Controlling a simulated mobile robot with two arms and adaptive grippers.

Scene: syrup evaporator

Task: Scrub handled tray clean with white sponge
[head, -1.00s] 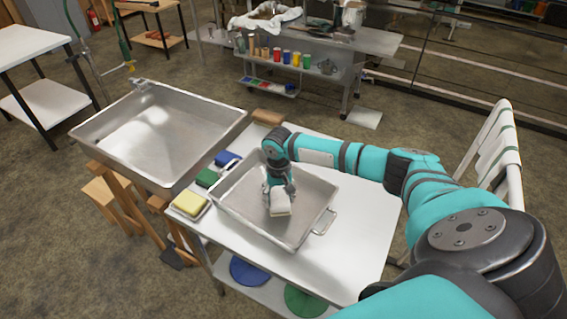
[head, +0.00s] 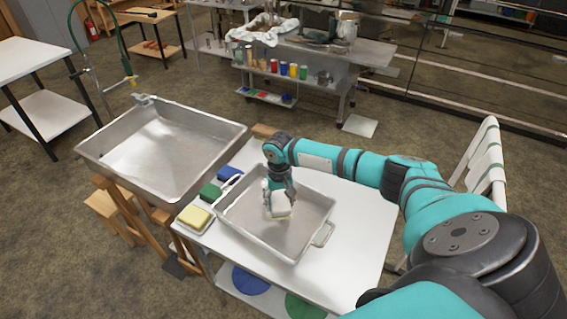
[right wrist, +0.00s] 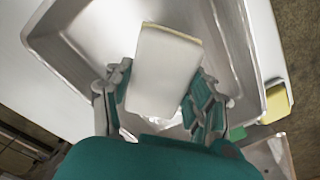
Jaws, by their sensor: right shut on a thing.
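The handled tray (head: 256,243) is a shallow metal pan on the white table, with a loop handle at its lower right. It also fills much of the right wrist view (right wrist: 85,35). My right gripper (head: 279,198) is over the middle of the tray and shut on the white sponge (head: 280,207). In the right wrist view the sponge (right wrist: 163,70) sits between the fingers, with a thin yellowish edge at its top. The sponge is inside the tray; I cannot tell whether it touches the tray floor. My left gripper is not in view.
A yellow sponge (head: 194,215), a green one (head: 210,193) and a blue one (head: 229,173) stand left of the tray. A large metal sink pan (head: 180,185) on wooden legs is further left. The white table (head: 352,235) is bare right of the tray. A white folding chair (head: 482,165) stands beyond.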

